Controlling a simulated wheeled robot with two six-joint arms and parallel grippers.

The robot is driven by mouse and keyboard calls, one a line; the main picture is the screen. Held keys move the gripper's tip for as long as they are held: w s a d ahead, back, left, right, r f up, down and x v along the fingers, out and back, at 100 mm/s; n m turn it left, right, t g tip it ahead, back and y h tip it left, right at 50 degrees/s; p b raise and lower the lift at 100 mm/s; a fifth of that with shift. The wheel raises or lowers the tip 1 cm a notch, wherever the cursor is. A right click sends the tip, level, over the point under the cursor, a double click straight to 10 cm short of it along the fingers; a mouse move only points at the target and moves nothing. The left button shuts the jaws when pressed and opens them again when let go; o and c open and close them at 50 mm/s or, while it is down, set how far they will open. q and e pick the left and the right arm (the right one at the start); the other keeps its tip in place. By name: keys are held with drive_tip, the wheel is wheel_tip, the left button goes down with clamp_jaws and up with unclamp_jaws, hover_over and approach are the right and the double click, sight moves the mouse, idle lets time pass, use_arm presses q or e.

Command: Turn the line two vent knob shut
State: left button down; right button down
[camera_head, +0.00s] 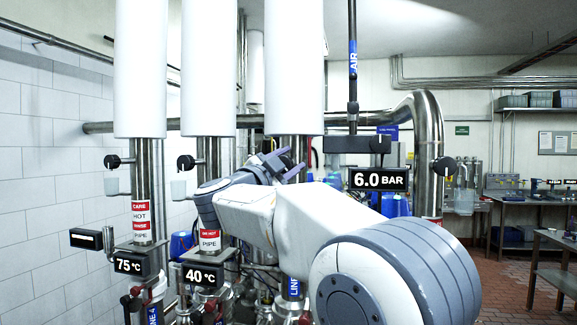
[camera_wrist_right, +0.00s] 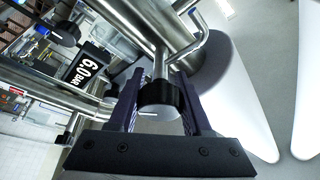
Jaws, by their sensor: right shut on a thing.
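My right gripper (camera_head: 287,168) reaches in from the lower right of the head view to the third white-clad pipe (camera_head: 294,65). In the right wrist view, my right gripper (camera_wrist_right: 158,88) has its two dark fingers on either side of a black round vent knob (camera_wrist_right: 159,99), shut on it. The knob sits on a thin steel stem that comes off a steel pipe (camera_wrist_right: 140,35). In the head view this knob is hidden behind my gripper. The blue line label (camera_head: 293,287) below is partly covered, so its number cannot be read. My left gripper is in neither view.
Similar black knobs stand on the two left pipes (camera_head: 113,161) (camera_head: 185,162) and on the right steel pipe (camera_head: 444,166). Displays reading 75 °C (camera_head: 128,265), 40 °C (camera_head: 203,275) and 6.0 BAR (camera_head: 379,180) stand close around my arm. Open floor (camera_head: 520,285) lies at the right.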

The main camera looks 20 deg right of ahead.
drive_tip(key=m+g, duration=0.1)
drive_tip(key=m, duration=0.3)
drive_tip(key=shift+f+g, duration=0.15)
drive_tip(key=shift+g, duration=0.25)
drive_tip(key=m, duration=0.2)
drive_tip(key=m+g+y, duration=0.1)
drive_tip(key=m, duration=0.2)
drive_tip(key=shift+d+f, duration=0.1)
drive_tip(key=shift+f, duration=0.1)
drive_tip(key=shift+g, duration=0.3)
drive_tip(key=shift+c, duration=1.7)
unclamp_jaws()
drive_tip(key=shift+s, duration=0.1)
drive_tip(key=b+v, duration=0.3)
drive_tip(key=v, duration=0.7)
drive_tip(key=shift+s+r, duration=0.15)
